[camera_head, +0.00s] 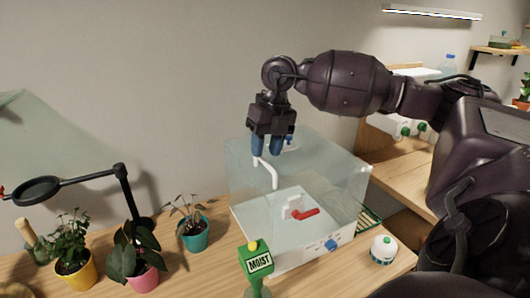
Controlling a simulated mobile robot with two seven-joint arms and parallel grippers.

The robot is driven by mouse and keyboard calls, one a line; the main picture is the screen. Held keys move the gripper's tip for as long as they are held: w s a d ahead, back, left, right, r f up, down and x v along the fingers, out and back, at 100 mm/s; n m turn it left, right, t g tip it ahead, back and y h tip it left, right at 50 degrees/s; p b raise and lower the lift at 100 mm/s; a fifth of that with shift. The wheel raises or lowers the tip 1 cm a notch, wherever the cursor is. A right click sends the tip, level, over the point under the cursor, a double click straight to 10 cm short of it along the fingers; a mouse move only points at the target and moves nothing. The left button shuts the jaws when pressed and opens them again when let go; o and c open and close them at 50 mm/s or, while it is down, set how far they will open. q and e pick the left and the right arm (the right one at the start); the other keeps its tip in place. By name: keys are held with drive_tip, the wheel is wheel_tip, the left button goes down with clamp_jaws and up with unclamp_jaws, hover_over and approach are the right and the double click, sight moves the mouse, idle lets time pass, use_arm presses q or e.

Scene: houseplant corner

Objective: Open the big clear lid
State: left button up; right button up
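The big clear lid (325,173) is a see-through cover over a white-based box on the wooden table. A white bent handle (268,174) shows at its front left. My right gripper (266,153) hangs down over the lid from the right arm, with its two blue fingers parted and a gap between them. The fingertips are just above the handle's upper end; I cannot tell if they touch it. Nothing shows held between them. Inside the box a red piece (305,214) and a white part are seen through the clear wall. My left gripper is not in view.
A green "MOIST" sign (260,263) stands in front of the box, and a white round device (383,249) at its right. Potted plants in yellow (75,277), pink (141,282) and teal (195,236) pots stand left, beside a black magnifier arm (92,177).

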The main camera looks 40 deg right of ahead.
drive_tip(key=shift+a+f, duration=0.2)
drive_tip(key=shift+f, duration=0.7)
clamp_jaws()
